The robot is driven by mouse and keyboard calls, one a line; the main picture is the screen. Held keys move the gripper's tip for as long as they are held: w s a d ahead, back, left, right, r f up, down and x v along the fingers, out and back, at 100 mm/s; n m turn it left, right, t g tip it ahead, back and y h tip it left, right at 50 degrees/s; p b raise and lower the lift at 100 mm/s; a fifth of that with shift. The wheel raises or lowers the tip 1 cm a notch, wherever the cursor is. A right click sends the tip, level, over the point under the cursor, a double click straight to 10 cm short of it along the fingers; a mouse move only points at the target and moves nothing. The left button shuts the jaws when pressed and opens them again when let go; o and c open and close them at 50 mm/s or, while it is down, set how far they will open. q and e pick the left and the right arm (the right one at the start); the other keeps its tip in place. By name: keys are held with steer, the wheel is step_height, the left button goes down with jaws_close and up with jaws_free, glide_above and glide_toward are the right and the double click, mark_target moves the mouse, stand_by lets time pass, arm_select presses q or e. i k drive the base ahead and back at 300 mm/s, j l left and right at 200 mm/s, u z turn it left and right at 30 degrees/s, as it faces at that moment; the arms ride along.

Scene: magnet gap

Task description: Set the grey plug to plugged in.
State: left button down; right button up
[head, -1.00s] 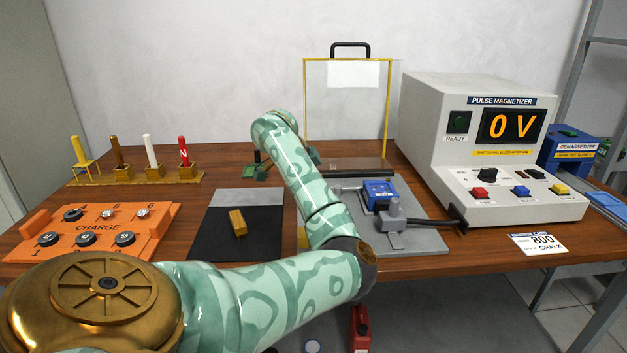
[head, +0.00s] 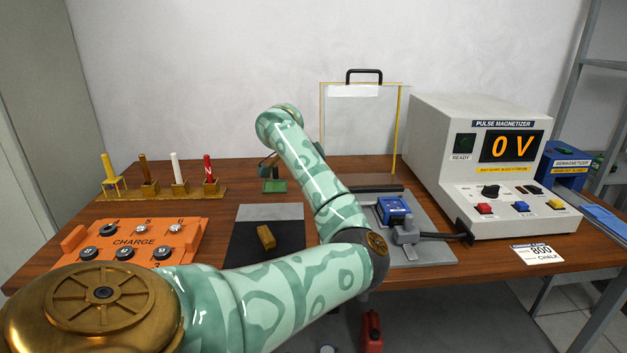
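The grey plug (head: 407,234) lies on the grey plate (head: 431,254) right of my forearm. A dark cable (head: 446,236) runs from it to the pulse magnetizer (head: 480,150). The plug sits close in front of the blue block (head: 394,209); I cannot tell whether it is joined to it. My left arm crosses the middle of the view, its forearm rising left of the plug. Its hand is mostly hidden behind the forearm, with perhaps a small part showing at its left, so its fingers cannot be read. My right gripper is not in view.
A clear shield (head: 350,115) with a black handle stands behind the plate. The orange charge box (head: 135,241), a rack of coloured rods (head: 165,193) and a brass block (head: 266,237) on a dark mat are at left. A card (head: 537,254) lies at the right front.

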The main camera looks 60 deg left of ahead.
mark_target(406, 234)
steer(key=k+l, duration=0.25)
steer(key=k, duration=0.25)
steer(key=k+l, duration=0.25)
steer(key=k, duration=0.2)
